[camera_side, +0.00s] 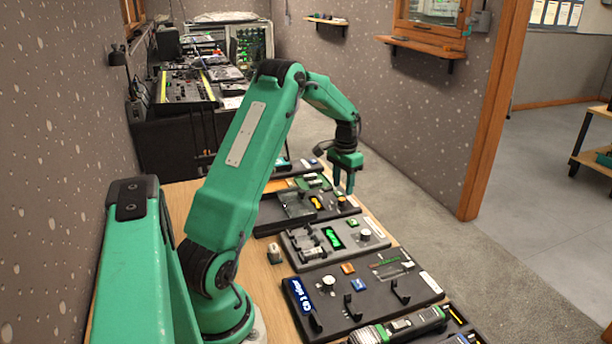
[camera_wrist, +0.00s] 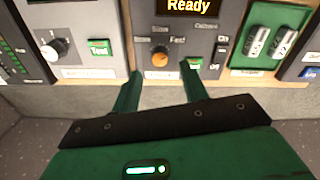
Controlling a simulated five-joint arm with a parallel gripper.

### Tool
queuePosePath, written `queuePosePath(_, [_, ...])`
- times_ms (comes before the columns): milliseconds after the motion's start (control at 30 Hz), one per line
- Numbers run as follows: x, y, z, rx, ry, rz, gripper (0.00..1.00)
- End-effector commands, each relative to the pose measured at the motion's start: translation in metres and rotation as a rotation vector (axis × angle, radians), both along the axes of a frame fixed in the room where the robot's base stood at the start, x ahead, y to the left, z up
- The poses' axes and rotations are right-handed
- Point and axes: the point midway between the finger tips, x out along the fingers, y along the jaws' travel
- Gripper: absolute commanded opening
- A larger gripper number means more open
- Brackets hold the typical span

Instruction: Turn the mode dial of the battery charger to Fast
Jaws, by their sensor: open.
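The battery charger is a grey panel (camera_wrist: 142,22) in the wrist view, with a display reading "Ready" (camera_wrist: 188,5). Its orange mode dial (camera_wrist: 160,57) sits below the display, with small print around it; "Fast" (camera_wrist: 177,40) reads up and right of the dial. I cannot tell where the dial points. My gripper (camera_wrist: 161,72) is open and empty, its fingertips to the left and right below the dial, apart from it. In the side view my gripper (camera_side: 343,190) points down over the far panels, with a small orange knob (camera_side: 341,198) just below it.
In the wrist view a white knob (camera_wrist: 54,49) and green button (camera_wrist: 99,47) are on the left panel, and two metallic cylinders (camera_wrist: 257,42) in a green holder are right. Other panels (camera_side: 365,290) line the table nearer the side camera.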

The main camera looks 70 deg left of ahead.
Motion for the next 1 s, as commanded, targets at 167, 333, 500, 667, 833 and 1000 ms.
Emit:
queuePosePath(167, [0.000, 0.000, 0.022, 0.002, -0.003, 0.000, 0.44])
queuePosePath(333, [0.000, 0.000, 0.032, 0.000, -0.001, 0.000, 0.44])
queuePosePath(500, [0.000, 0.000, 0.033, 0.000, 0.000, 0.000, 0.44])
queuePosePath(667, [0.000, 0.000, 0.033, 0.000, 0.000, 0.000, 0.44])
queuePosePath(833, [0.001, -0.005, 0.038, 0.005, -0.006, -0.004, 0.44])
queuePosePath(1000, [0.003, -0.023, 0.055, 0.017, -0.023, -0.016, 0.44])
